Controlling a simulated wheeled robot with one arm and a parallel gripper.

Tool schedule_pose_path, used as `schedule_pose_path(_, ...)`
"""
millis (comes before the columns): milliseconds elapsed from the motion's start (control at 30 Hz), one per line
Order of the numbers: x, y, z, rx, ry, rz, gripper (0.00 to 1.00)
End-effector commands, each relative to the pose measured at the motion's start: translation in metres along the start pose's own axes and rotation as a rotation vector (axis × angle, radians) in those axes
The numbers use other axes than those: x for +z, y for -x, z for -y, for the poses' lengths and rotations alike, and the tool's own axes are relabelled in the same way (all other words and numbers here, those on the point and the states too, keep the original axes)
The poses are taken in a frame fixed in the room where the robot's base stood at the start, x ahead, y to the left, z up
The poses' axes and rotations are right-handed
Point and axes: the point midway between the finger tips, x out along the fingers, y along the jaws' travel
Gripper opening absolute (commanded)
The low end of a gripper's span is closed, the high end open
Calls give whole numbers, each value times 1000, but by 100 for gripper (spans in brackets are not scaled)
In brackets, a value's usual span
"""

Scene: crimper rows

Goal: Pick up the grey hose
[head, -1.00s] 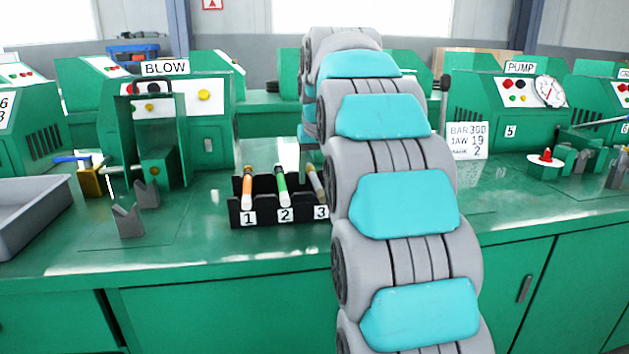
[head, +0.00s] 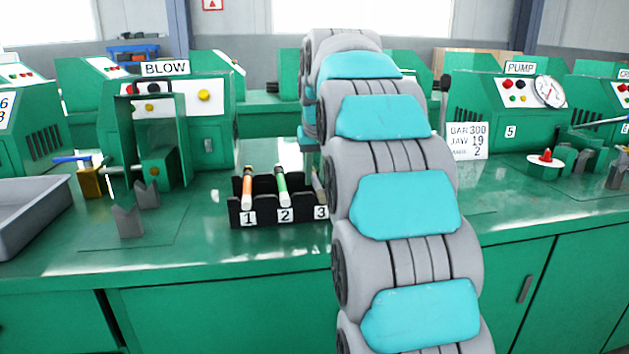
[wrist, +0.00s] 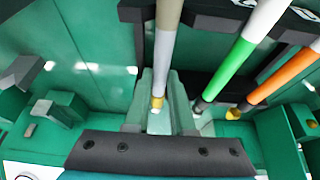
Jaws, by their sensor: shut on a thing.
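The grey hose (wrist: 163,60) shows in the wrist view as a pale grey rod with a tan band at the top and a yellow tip at its lower end. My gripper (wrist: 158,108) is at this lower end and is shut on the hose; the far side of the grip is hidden. In the head view my arm covers the gripper and most or all of the hose. The black rack (head: 262,214) has slots numbered 1, 2 and 3, with slot 3 partly behind my arm.
An orange hose (head: 247,187) stands in slot 1 and a green hose (head: 282,186) in slot 2, close beside my gripper in the wrist view. A grey tray (head: 40,205) is at the left. The BLOW machine (head: 160,110) and PUMP machine (head: 510,110) stand behind.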

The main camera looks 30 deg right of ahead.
Motion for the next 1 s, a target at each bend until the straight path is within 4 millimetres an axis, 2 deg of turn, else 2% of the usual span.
schedule_pose_path(567, 0, 1, 0, 1, 0, 0, 0)
schedule_pose_path(1000, -9, 19, 0, 0, 0, -3, 0)
